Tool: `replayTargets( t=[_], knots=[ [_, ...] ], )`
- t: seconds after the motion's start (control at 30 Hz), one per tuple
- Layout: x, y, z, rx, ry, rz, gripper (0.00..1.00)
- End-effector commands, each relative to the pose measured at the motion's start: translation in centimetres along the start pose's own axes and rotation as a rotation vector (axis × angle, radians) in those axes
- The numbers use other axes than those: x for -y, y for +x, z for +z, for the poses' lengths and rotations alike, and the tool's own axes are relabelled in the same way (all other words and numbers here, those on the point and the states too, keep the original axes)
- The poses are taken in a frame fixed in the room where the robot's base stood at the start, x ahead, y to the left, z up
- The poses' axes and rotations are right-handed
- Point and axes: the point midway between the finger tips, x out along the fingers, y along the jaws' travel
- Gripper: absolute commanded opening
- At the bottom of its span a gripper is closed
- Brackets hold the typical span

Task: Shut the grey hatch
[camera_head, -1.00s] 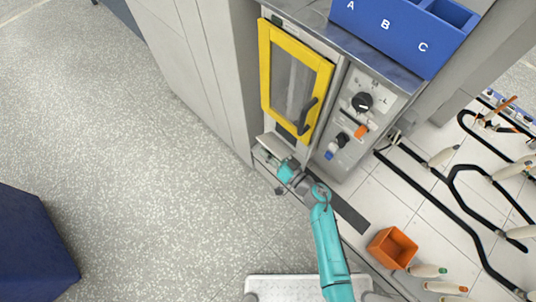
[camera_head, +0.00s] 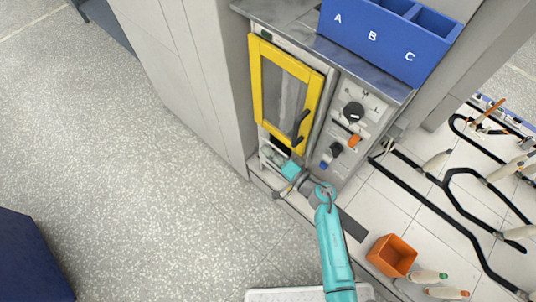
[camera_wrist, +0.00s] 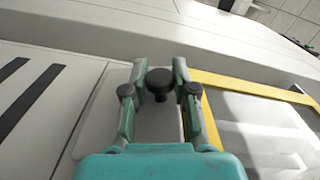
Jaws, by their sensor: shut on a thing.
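The grey hatch (camera_wrist: 101,112) is a pale panel with rounded corners, seen close up in the wrist view. A dark round knob (camera_wrist: 160,82) stands out from it. My gripper (camera_wrist: 160,76) has its two fingers closed on either side of this knob. In the head view my gripper (camera_head: 281,164) is at the low front of the cabinet, just below the yellow-framed door (camera_head: 259,90). A dark gap shows under that door. My gripper covers much of the hatch there, so its exact angle is hard to tell.
A control panel with a dark dial (camera_head: 353,112) is right of the yellow door. A blue bin (camera_head: 385,38) marked A, B, C stands on top. An orange box (camera_head: 391,256) and bobbins on black rails are at the right.

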Motion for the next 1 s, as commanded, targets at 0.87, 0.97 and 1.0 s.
replayTargets(
  t=[0.87, 0.97, 1.0],
  knots=[
    [0.03, 0.01, -0.19, 0.0, 0.022, 0.0, 0.53],
    [0.02, -0.11, -0.19, -0.001, 0.022, 0.0, 0.53],
    [0.01, -0.28, -0.19, -0.001, 0.022, 0.0, 0.53]
  ],
)
